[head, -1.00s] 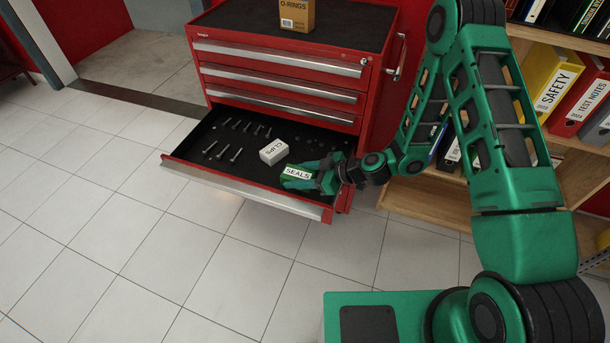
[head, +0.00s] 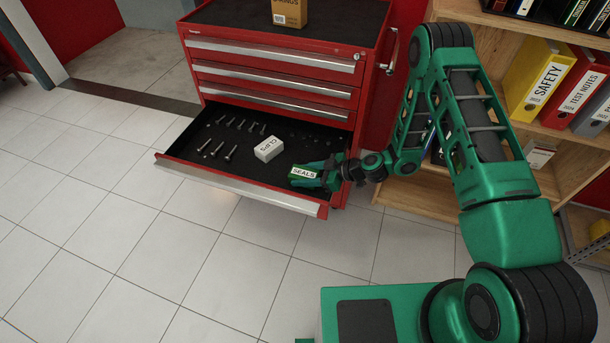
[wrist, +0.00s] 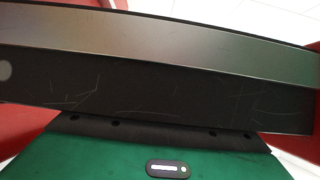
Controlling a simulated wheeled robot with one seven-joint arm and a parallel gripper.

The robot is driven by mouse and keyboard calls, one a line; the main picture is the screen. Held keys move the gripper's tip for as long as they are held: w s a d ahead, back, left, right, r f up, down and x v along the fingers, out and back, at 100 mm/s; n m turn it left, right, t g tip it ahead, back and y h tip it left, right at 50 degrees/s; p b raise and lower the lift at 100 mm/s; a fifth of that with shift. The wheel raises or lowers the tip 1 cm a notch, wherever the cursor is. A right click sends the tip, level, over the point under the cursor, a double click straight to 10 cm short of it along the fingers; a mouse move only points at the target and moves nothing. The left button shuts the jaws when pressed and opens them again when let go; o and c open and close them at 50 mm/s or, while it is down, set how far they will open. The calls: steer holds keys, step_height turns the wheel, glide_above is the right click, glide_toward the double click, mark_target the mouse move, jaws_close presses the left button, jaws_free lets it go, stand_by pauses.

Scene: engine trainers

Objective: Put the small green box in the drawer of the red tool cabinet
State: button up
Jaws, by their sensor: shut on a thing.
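The small green box (head: 304,173), with a white label reading SEALS, is at the front right of the open drawer. My gripper (head: 312,174) is shut on it, with green fingers along its sides. I cannot tell whether the box touches the drawer floor. The red tool cabinet (head: 273,48) stands behind, with its lowest drawer (head: 238,190) pulled out. In the wrist view the drawer's dark wall (wrist: 160,85) crosses the picture, and the box cannot be made out there.
A white CLIPS box (head: 268,149) lies in the drawer left of the green box, with several bolts (head: 231,153) farther left. A cardboard box (head: 290,12) stands on the cabinet top. A wooden shelf with binders (head: 540,82) stands at right. The tiled floor in front is clear.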

steer(key=o, duration=1.1)
steer(key=v, duration=1.2)
steer(key=shift+d, duration=0.1)
